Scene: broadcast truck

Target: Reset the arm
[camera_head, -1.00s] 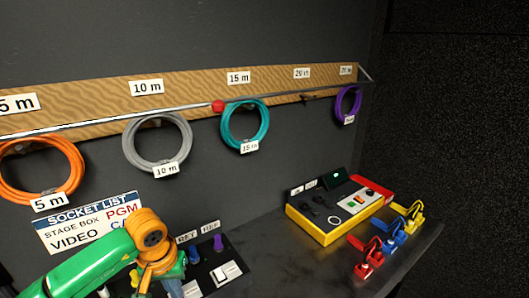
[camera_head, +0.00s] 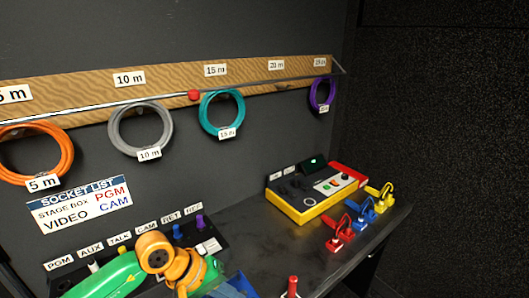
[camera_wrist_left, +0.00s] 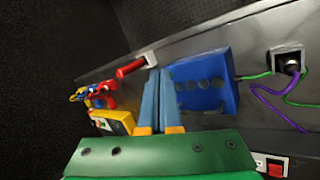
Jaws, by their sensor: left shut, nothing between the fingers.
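My left arm, green with orange joints, comes in at the bottom left of the head view. In the left wrist view my left gripper (camera_wrist_left: 159,73) has its two blue-grey fingers side by side, shut and empty. Its tips are close to a red handle (camera_wrist_left: 131,68) and a blue box (camera_wrist_left: 202,82), and I cannot tell whether they touch anything. In the head view the red handle (camera_head: 292,287) shows at the bottom edge, right of the wrist. My right gripper is not in view.
A yellow, black and red control box (camera_head: 316,190) stands on the dark counter (camera_head: 262,228), with red (camera_head: 340,235), blue (camera_head: 363,214) and yellow (camera_head: 383,195) connectors beside it. Coiled cables hang from a wooden board (camera_head: 175,83). A socket panel (camera_head: 128,256) lies behind my wrist. The counter's middle is clear.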

